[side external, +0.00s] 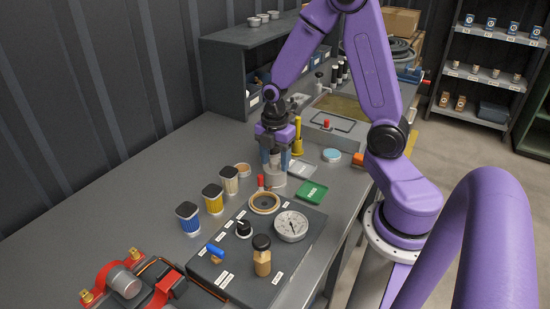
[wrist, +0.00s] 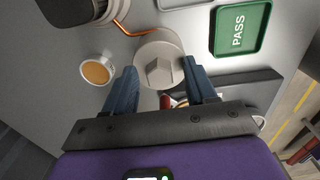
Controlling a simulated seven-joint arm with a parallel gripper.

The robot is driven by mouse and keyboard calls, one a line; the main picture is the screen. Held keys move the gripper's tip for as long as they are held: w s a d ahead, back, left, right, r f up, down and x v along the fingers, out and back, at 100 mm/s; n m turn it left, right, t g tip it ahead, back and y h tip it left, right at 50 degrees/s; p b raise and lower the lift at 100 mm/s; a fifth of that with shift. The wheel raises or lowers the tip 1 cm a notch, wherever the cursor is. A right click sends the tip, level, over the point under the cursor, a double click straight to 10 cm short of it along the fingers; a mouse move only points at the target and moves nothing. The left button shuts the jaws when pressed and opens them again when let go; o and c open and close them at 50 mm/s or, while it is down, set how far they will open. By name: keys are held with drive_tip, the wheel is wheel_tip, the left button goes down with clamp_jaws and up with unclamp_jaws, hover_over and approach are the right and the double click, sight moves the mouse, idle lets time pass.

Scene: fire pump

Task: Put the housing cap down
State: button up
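The housing cap (side external: 274,178) is a grey round piece with a narrower hex top. It stands upright on the grey bench and seems to rest on it. In the wrist view the cap (wrist: 158,48) lies between the fingers, its hex top facing the camera. My gripper (side external: 275,160) points down over it. In the wrist view my gripper (wrist: 160,72) has its blue fingers spread on either side of the hex top, with gaps to the hex. The fingertips look close to the cap's rim; whether they touch it is hard to tell.
A green PASS tray (side external: 312,193) lies right of the cap. A small orange-topped cup (side external: 243,170) and several filter cartridges (side external: 213,199) stand left. A dark panel with a gauge (side external: 291,225) is in front. A yellow-handled tool (side external: 297,138) stands behind.

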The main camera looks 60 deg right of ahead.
sight(275, 161)
drive_tip(key=shift+r, duration=0.1)
wheel_tip(275, 161, up, 12)
drive_tip(key=s+a+m, duration=0.2)
drive_tip(key=s+a, duration=0.4)
drive_tip(key=s, duration=0.3)
drive_tip(key=s+a+f+m, duration=0.1)
drive_tip(key=s+a+m, duration=0.2)
drive_tip(key=s+a, duration=0.4)
drive_tip(key=s, duration=0.3)
drive_tip(key=shift+s+f+m, duration=0.25)
drive_tip(key=shift+f+m, duration=0.05)
